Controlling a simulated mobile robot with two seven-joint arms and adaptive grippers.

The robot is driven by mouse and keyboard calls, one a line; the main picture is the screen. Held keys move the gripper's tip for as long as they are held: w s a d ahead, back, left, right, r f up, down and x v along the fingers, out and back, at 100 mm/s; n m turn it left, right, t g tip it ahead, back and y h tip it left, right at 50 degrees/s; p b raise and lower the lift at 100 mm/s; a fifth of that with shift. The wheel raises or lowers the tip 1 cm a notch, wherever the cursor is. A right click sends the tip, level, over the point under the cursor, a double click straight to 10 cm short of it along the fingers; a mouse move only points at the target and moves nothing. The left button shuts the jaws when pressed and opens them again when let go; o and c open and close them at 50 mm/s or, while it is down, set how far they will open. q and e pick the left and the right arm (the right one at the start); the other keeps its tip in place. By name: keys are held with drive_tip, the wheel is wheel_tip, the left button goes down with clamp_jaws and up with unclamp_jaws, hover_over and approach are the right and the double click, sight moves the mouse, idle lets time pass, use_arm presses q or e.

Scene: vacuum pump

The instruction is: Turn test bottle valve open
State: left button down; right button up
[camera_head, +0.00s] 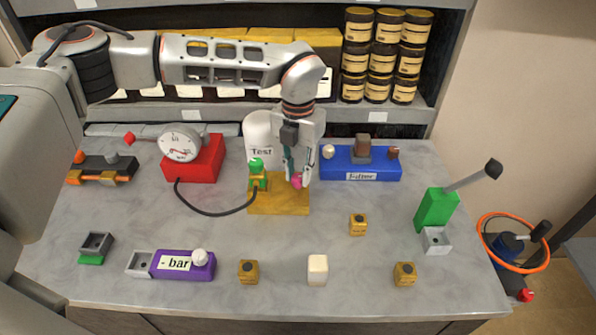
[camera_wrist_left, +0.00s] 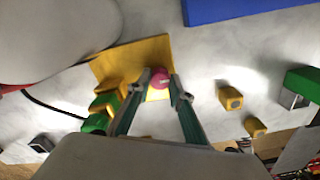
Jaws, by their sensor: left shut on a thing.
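The test bottle, a white vessel labelled "Test" (camera_head: 258,130), stands on a yellow base (camera_head: 265,207) near the middle of the table. A pink valve knob (camera_head: 297,182) is at the right of this base, and a green valve (camera_head: 257,166) is at its left. My left gripper (camera_head: 295,174) points down at the pink knob, with its fingers on either side of it. In the left wrist view the pink knob (camera_wrist_left: 160,78) sits between the two fingertips, which are shut on it. The fingers partly cover the knob in the head view. My right gripper is not in view.
A gauge (camera_head: 180,143) on a red block (camera_head: 208,160) stands to the left, with a dark hose (camera_head: 205,212) to the yellow base. The blue filter block (camera_head: 360,162) is close on the right. Small cubes and a purple "- bar" block (camera_head: 190,270) lie in front.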

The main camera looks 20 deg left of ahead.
sight(298, 176)
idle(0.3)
use_arm(q)
drive_tip(key=c, duration=1.8)
unclamp_jaws()
drive_tip(key=shift+r, duration=0.1)
wheel_tip(298, 176, up, 12)
drive_tip(key=shift+f, duration=0.1)
